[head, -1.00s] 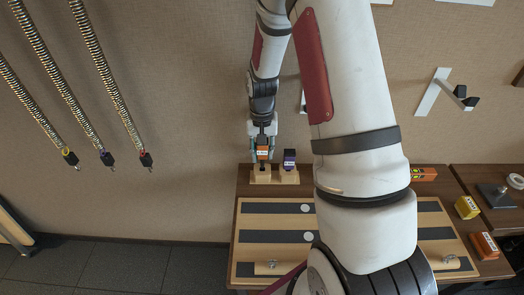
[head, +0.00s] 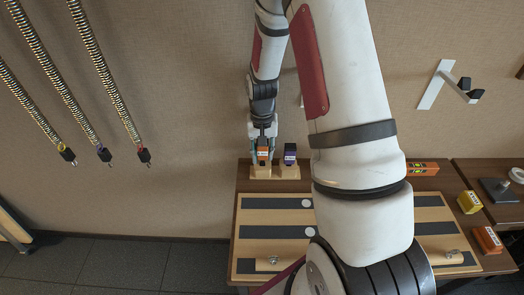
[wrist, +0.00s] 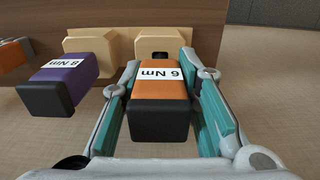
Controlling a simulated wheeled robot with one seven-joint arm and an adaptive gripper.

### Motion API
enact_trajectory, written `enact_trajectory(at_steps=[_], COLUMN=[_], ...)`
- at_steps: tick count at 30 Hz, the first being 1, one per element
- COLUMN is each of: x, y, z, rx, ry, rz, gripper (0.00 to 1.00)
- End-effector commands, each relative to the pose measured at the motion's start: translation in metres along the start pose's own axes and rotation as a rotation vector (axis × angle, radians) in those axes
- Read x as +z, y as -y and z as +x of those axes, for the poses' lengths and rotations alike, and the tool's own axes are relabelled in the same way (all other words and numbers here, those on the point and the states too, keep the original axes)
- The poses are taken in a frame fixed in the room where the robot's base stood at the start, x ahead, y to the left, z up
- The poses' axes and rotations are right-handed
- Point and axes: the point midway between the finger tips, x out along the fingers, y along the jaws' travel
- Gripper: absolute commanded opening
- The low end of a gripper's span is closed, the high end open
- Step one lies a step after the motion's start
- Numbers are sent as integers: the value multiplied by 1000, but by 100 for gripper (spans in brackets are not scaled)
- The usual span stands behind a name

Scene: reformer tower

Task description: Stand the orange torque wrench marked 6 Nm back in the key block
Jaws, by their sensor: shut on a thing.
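The orange torque wrench (wrist: 160,88), marked 6 Nm with a black end, is between the teal pads of my gripper (wrist: 163,120) in the wrist view. In the head view my gripper (head: 263,146) holds the orange wrench (head: 263,154) upright, directly over the left part of the wooden key block (head: 262,173). The block (wrist: 188,44) lies behind the wrench in the wrist view, with a dark hole showing. The wrench's lower end is hidden, so I cannot tell whether it is in a hole. A purple wrench (head: 290,153) stands in the block's right part.
The purple wrench (wrist: 62,80) is close beside my gripper in the wrist view. A striped board (head: 270,218) lies in front of the block. An orange box (head: 422,169) and a yellow box (head: 469,202) are at the right. Coiled springs (head: 110,80) hang at the left.

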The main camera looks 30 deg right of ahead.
Motion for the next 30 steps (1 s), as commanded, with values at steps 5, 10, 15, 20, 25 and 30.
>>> enact_trajectory(at_steps=[5,10,15,20,25,30], x=[0,0,0,-1,0,0], y=[0,0,0,0,0,0], z=[6,10,15,19,19,19], rx=[0,0,0,0,0,0], ry=[1,1,0,0,-1,0], rz=[0,0,1,1,1,1], gripper=[0,0,0,0,52,52])
